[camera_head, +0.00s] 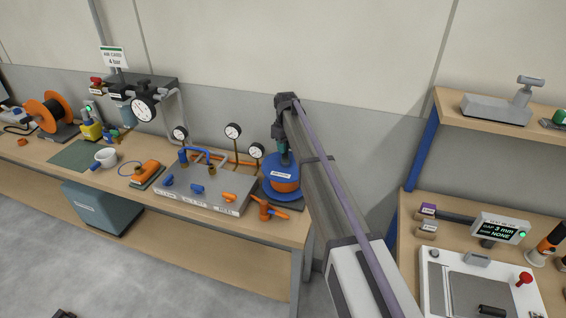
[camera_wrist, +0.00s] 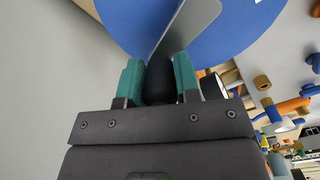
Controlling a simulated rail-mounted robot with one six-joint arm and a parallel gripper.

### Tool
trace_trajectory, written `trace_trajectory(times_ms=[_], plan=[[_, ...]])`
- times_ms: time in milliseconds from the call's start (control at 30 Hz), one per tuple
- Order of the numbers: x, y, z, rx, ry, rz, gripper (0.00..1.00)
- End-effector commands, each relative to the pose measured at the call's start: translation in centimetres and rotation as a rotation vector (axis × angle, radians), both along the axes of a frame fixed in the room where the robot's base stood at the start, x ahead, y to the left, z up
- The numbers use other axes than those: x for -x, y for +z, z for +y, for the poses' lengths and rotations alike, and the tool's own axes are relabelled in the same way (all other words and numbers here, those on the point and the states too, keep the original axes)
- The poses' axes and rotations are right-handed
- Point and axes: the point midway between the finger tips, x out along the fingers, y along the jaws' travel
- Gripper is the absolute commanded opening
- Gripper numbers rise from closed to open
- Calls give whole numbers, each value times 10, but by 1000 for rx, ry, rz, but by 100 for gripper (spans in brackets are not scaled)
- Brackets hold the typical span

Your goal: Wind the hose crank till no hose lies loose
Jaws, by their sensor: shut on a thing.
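The hose reel (camera_head: 271,171) stands at the right end of the long bench, with a blue disc and orange hose (camera_head: 286,186) wound on it. Its blue disc (camera_wrist: 222,38) fills the top of the wrist view. My gripper (camera_head: 284,152) reaches down at the reel from above. In the wrist view its two teal fingers are shut on a black crank knob (camera_wrist: 159,80), and a grey crank arm (camera_wrist: 190,22) lies behind the knob. An orange piece (camera_head: 266,211) lies in front of the reel; I cannot tell whether it is loose hose.
A grey manifold box (camera_head: 200,194) with blue and orange valves stands left of the reel, with several gauges (camera_head: 233,131) behind. Further left are a mug (camera_head: 106,157) and an orange spool (camera_head: 48,113). A second bench with a shelf (camera_head: 450,105) stands at right.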

Motion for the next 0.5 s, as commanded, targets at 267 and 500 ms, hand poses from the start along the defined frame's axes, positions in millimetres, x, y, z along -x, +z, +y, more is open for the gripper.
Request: trace_trajectory(times_ms=[267, 500], plan=[[1, 0, -2, 0, 0, 1, 6], [4, 0, -14, 0, -1, 1, 5]])
